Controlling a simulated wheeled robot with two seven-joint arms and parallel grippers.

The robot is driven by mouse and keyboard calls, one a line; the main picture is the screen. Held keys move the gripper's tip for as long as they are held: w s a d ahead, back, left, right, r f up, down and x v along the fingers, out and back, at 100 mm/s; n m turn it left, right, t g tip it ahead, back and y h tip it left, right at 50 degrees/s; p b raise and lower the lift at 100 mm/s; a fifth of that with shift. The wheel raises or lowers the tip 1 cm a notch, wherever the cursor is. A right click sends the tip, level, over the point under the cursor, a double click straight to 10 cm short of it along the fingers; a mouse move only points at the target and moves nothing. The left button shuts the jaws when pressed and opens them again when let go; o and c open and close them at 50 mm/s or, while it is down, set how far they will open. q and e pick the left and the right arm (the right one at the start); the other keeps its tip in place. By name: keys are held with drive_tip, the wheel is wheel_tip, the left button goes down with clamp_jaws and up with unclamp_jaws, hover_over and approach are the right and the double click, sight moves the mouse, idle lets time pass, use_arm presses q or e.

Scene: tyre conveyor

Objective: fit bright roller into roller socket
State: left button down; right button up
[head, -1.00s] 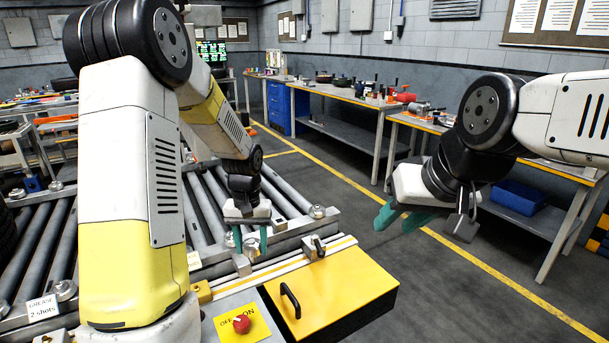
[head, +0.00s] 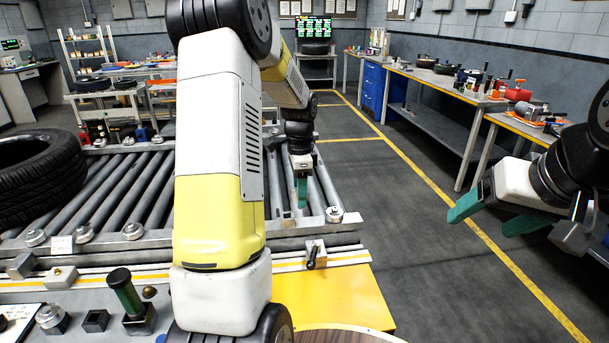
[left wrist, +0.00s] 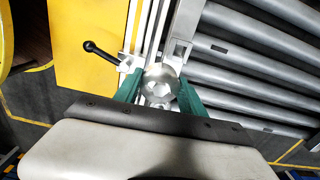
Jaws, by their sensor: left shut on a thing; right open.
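My left gripper (head: 301,192) points down over the right end of the roller conveyor, seen nearly edge-on in the head view. In the left wrist view, its green fingers (left wrist: 160,98) are shut on a bright round metal piece (left wrist: 161,84) with a hexagonal face, apparently the bright roller seen end-on. Its length is hidden, and in the head view I cannot make it out. A grey block with a square slot (left wrist: 181,48) lies just beyond it; I cannot tell whether this is the roller socket. My right gripper (head: 482,222) is open and empty, over the floor at the right.
Grey conveyor rollers (head: 110,190) fill the left, with a tyre (head: 38,178) on them. A black lever (head: 312,255) stands on the front rail by a yellow panel (head: 350,295). A green-handled tool (head: 124,292) stands front left. Workbenches (head: 440,88) line the right; floor between is clear.

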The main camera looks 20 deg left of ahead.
use_arm(q)
drive_tip(key=a+m, duration=0.1)
drive_tip(key=m, duration=0.1)
drive_tip(key=w+a+r+m, duration=0.1)
drive_tip(key=a+m, duration=0.1)
drive_tip(key=a+r+m, duration=0.1)
drive_tip(key=m, duration=0.1)
drive_tip(key=shift+w+a+r, duration=0.15)
drive_tip(key=shift+a+r, duration=0.1)
drive_tip(key=shift+a, duration=0.1)
drive_tip(key=shift+f, duration=2.9)
drive_tip(key=shift+f, duration=2.05)
drive_tip(key=c, duration=0.6)
unclamp_jaws()
wheel_tip(320, 180, up, 8)
drive_tip(key=shift+f, duration=0.15)
